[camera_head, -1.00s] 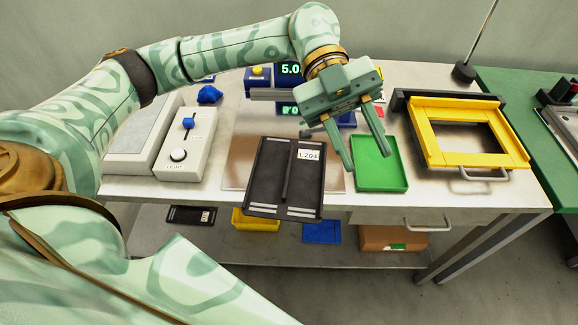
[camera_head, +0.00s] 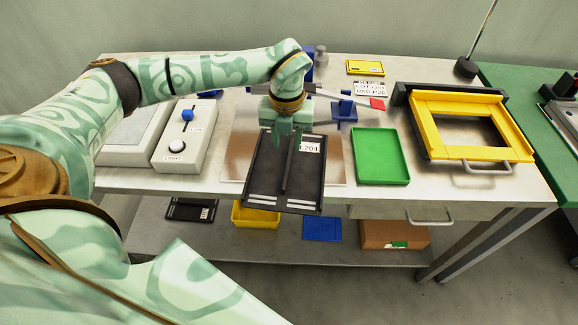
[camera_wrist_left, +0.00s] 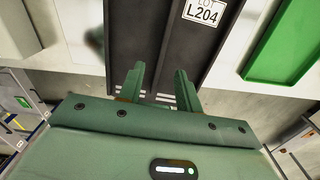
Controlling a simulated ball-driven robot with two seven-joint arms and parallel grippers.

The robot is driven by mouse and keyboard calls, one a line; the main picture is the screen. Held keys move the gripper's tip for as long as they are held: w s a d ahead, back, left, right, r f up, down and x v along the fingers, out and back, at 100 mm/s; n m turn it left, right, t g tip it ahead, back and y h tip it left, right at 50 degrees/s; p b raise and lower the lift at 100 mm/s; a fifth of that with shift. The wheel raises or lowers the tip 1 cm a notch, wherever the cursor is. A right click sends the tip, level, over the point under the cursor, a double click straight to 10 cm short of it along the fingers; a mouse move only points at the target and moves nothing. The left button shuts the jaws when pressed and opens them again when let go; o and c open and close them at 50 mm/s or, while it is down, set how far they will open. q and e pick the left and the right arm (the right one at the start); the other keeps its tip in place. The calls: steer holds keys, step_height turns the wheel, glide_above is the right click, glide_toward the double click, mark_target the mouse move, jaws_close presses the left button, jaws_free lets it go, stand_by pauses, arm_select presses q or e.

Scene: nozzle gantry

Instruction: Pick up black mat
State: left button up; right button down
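The black mat (camera_head: 262,185) with a white L204 label lies on the table, its near end at the front edge. A raised dark rib runs along its middle. In the left wrist view the mat (camera_wrist_left: 122,30) fills the upper middle. My left gripper (camera_head: 288,148) is over the far part of the mat, fingers pointing down. In the left wrist view its two fingers (camera_wrist_left: 159,70) are apart, with the rib lying between them in the picture. I cannot tell whether they touch the mat. My right gripper is not in view.
A green tray (camera_head: 381,172) and a yellow frame (camera_head: 470,154) lie to the right. A white control box (camera_head: 180,152) stands to the left. Blue fixtures (camera_head: 345,110) stand behind. The lower shelf holds another dark labelled item (camera_head: 186,210) and a yellow bin (camera_head: 246,221).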

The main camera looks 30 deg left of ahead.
mark_target(288, 161)
arm_select(q)
step_height(288, 161, down, 7)
steer(key=shift+d+r+b, duration=0.1)
steer(key=shift+r+b, duration=0.05)
steer(key=shift+b, duration=0.7)
steer(key=shift+r, duration=0.1)
jaws_close()
